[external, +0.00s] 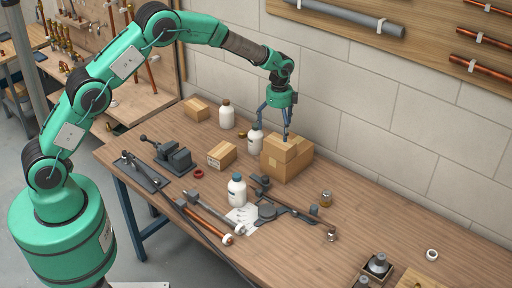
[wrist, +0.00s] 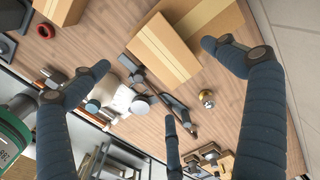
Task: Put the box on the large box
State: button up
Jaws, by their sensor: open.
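The large cardboard box (external: 299,164) stands on the workbench near the wall. A smaller cardboard box (external: 279,149) appears to rest on top of it, toward its left front. In the wrist view the small box (wrist: 163,50) overlaps the large box (wrist: 208,16) and sits at its edge; whether it lies fully flat is hard to tell. My gripper (external: 275,128) is above the small box with its fingers spread. In the wrist view the open fingers (wrist: 155,57) are apart on either side of the small box, with no clear contact visible.
Two other small boxes, one nearer (external: 221,155) and one farther back (external: 195,110), stand to the left. White bottles (external: 237,190) stand close by. A vise (external: 172,155), pipes and tools cover the bench's middle. Some bench surface to the right is clear.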

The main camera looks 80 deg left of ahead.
aim_at(278, 143)
jog(key=shift+r, duration=1.5)
jog(key=s+d+r+n+t, duration=0.1)
jog(key=s+d+r, duration=0.4)
jog(key=d+r, duration=0.35)
jog(key=s+d+r+n+t, duration=0.1)
jog(key=s+d+r+n, duration=0.1)
jog(key=s+d+r, duration=0.6)
jog(key=s+d+r+n, duration=0.1)
jog(key=s+d+r, duration=0.1)
jog(key=d+r, duration=0.75)
jog(key=s+d+r+n+t, duration=0.1)
jog(key=s+d+r, duration=0.3)
jog(key=s, duration=0.4)
jog(key=s+d+r+n+t, duration=0.1)
jog(key=s+d+r, duration=0.3)
jog(key=s, duration=0.4)
jog(key=s+d+f+n, duration=0.1)
jog(key=s+d, duration=0.2)
jog(key=s, duration=0.5)
jog(key=s+d+f+n+t, duration=0.1)
jog(key=s+d+f+n, duration=0.1)
jog(key=s, duration=0.6)
jog(key=shift+s+d+t, duration=0.25)
jog(key=shift+d+t, duration=0.05)
jog(key=shift+d, duration=0.55)
jog(key=shift+f, duration=0.15)
